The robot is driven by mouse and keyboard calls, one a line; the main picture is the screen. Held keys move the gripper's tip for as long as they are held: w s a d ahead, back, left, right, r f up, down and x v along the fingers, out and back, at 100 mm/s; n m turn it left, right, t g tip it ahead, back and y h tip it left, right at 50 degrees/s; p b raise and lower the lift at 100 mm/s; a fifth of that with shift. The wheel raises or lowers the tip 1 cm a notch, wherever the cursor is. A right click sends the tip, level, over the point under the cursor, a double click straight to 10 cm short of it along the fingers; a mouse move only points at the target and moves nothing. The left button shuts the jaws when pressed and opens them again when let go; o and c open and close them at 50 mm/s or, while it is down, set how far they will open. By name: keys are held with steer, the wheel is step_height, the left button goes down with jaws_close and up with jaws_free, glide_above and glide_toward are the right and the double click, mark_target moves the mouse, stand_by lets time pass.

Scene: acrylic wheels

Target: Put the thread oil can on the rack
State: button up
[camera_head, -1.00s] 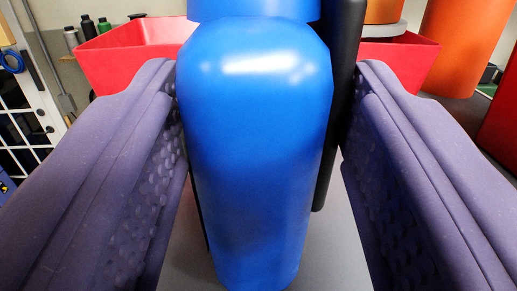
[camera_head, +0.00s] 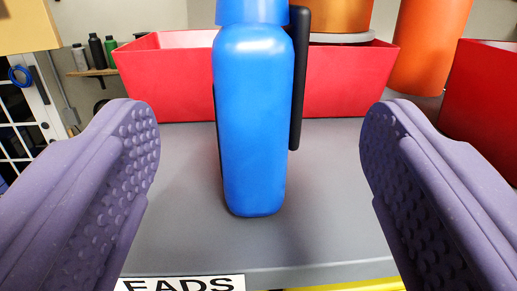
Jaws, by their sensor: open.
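A blue bottle-shaped can (camera_head: 253,130) with a black handle on its right side stands upright on the grey surface (camera_head: 330,190); I take it to be the thread oil can. Its top is cut off by the picture edge. My gripper (camera_head: 260,165) is open, with two purple ridged fingers spread wide at left and right. The can stands beyond the fingertips, between them in the picture, and neither finger touches it. I cannot tell which thing is the rack.
A red bin (camera_head: 345,85) stands right behind the can. Another red bin (camera_head: 485,100) is at the right. Orange cylinders (camera_head: 430,45) stand at the back. Small bottles (camera_head: 96,52) sit on a shelf at the back left. The grey surface has a front edge with a label (camera_head: 180,284).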

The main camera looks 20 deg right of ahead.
steer(key=r+v, duration=0.1)
steer(key=v, duration=0.5)
steer(key=w+a+r+n+t+y, duration=0.1)
steer(key=w+a+r+n+y, duration=0.15)
steer(key=r+y, duration=0.3)
steer(key=w+a+r+n+t+y, duration=0.1)
steer(key=w+a+r+n+y, duration=0.15)
steer(key=r+y, duration=0.35)
steer(key=s+d+g+h, duration=0.1)
steer(key=d+g+h, duration=0.3)
steer(key=d, duration=0.7)
steer(key=shift+s+r+m, duration=0.25)
steer(key=shift+m, duration=0.05)
